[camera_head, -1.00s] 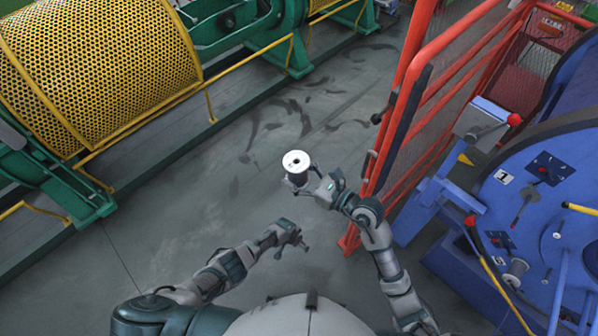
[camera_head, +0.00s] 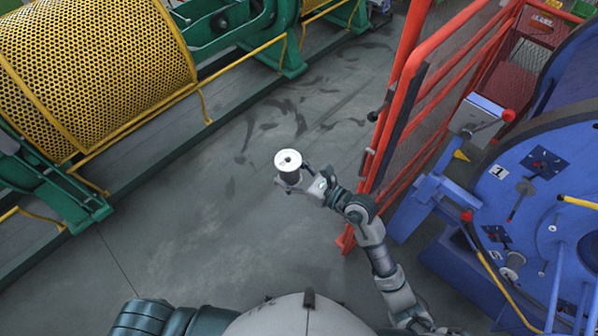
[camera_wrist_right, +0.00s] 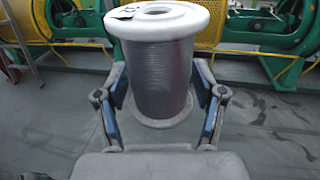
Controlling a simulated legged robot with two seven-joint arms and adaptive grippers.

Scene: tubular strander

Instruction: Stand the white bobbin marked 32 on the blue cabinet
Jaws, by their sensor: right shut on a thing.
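A bobbin with white end flanges (camera_head: 288,160) and grey wire wound on its core is held upright by my right gripper (camera_head: 291,184), above the open floor. The wrist view shows the bobbin (camera_wrist_right: 162,70) between the two fingers of the right gripper (camera_wrist_right: 163,105), which is shut on it around the wound part. A dark mark shows on its top flange, but I cannot read it. My left gripper is out of view; only part of that upper arm shows at the bottom left. I cannot make out a separate blue cabinet in these views.
A large blue machine (camera_head: 520,215) with a panel marked 1 stands at the right. A red mesh guard frame (camera_head: 392,130) stands between it and my right gripper. A yellow perforated drum (camera_head: 95,65) on green supports lies at the left. The grey floor (camera_head: 200,215) between is clear.

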